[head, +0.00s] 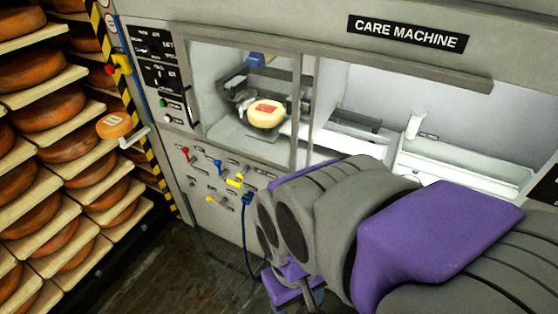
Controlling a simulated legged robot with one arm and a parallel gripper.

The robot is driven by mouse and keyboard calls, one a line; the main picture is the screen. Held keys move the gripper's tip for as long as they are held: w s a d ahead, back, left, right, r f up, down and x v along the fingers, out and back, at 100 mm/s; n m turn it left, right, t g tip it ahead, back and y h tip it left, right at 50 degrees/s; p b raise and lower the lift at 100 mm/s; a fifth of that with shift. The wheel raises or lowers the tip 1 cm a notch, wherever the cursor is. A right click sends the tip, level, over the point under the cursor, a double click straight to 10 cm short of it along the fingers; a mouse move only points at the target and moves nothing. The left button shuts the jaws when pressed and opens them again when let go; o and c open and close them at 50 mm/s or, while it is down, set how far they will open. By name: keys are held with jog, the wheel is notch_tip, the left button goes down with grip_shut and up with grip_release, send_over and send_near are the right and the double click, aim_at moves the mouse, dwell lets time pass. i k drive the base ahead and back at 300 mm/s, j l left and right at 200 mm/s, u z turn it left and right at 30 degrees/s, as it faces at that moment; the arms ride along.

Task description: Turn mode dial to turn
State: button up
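The care machine's control panel (160,78) is at the upper left of the machine front, with black label plates and small knobs. The mode dial seems to be one of the small dark knobs on these plates, but the labels are too small to read and its setting cannot be told. My arm, grey and purple, covers the lower right and middle. A purple part of it (290,283) hangs low at the bottom centre and may be my gripper. No fingers can be made out there, and it is well apart from the panel.
A cheese wheel (265,113) sits inside the machine behind the window. Red, blue and yellow valve levers (234,181) stick out below. A shelf rack of cheese wheels (50,108) stands at left. Another wheel (114,125) is beside the striped post. Dark floor (200,260) is clear.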

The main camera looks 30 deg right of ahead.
aim_at(150, 48)
jog(key=i+l+u, duration=0.25)
jog(key=i, duration=0.3)
jog(key=i+l+u, duration=0.15)
jog(key=i+u, duration=0.15)
jog(key=i, duration=0.25)
jog(key=i+l+u, duration=0.25)
jog(key=i+l, duration=0.15)
jog(key=i, duration=0.1)
